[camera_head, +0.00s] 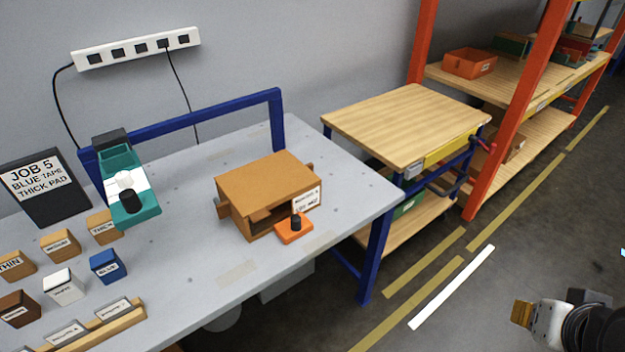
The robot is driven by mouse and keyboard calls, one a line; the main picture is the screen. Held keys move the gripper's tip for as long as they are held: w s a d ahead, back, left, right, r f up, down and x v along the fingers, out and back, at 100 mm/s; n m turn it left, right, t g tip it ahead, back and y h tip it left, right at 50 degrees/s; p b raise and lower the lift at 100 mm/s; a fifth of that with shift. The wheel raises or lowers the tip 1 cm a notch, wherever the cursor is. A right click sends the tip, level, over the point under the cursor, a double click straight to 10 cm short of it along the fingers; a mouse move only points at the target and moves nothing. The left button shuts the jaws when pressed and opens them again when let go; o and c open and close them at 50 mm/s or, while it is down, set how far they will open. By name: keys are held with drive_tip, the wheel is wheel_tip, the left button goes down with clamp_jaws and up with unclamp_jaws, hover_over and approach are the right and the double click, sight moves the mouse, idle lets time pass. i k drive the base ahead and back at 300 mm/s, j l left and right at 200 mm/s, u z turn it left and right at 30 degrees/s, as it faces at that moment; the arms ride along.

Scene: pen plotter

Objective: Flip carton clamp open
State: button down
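A brown carton (268,185) sits on the grey workbench (345,195), right of its middle. An orange block with a black upright knob (293,229) is at the carton's front, close to its dark front opening; it looks like the clamp, but I cannot tell whether it is shut or open. A white label (306,200) is on the carton's front right. My gripper (521,313) is at the lower right edge, over the floor, well away from the bench and carton. Only part of it shows, and its finger opening cannot be made out.
A teal device (133,205) stands at the bench's left, beside a job sign (43,186) and several labelled blocks. A blue frame bar (190,120) spans the back. A wooden-topped cart (405,118) and orange shelving (508,130) stand to the right. Floor before them is clear.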

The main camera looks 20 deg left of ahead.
sight(296, 225)
drive_tip(key=u, duration=1.45)
drive_tip(key=i+j+z, duration=0.4)
drive_tip(key=j, duration=0.25)
drive_tip(key=i+j+z, duration=0.2)
drive_tip(key=j, duration=0.2)
drive_tip(key=i, duration=0.05)
